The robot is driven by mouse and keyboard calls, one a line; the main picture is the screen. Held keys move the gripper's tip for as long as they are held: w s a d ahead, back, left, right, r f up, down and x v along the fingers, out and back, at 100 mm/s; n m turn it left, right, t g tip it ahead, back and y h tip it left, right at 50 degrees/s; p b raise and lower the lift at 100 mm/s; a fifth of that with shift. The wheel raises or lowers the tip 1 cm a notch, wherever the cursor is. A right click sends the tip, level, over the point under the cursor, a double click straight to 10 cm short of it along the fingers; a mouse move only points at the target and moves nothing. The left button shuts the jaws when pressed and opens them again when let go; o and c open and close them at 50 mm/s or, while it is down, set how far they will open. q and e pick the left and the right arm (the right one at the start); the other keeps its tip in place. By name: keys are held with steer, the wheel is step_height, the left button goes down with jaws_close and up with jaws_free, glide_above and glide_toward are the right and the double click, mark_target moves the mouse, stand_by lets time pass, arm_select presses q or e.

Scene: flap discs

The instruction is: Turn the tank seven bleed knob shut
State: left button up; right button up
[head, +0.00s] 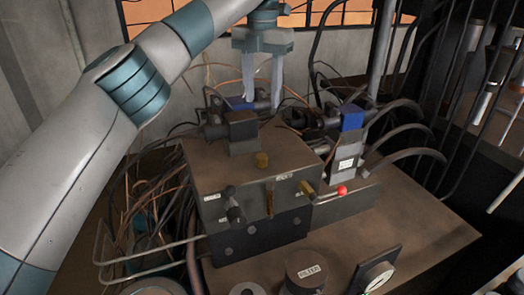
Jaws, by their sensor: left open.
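My left gripper (262,98) hangs fingers-down above the back of the valve block (210,172), open, with nothing seen between its fingers. The gripper touches none of these knobs. My right gripper is out of view.
A red ball-ended lever (341,190) sticks out right of the block. Blue-capped valves (352,117) and black hoses crowd the back and right. Loose wires (135,205) lie at left. A round cap (304,275) and a gauge (377,277) stand in front. The bench's right side (420,225) is clear.

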mark_target(262, 156)
arm_select(q)
step_height(262, 156, down, 16)
steer(key=p, duration=0.5)
steer(key=shift+r+p, duration=0.2)
steer(key=shift+p, duration=0.2)
steer(key=shift+f, duration=0.85)
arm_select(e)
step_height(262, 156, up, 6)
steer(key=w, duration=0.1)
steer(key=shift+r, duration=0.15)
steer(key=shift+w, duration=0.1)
arm_select(q)
steer(key=c, duration=1)
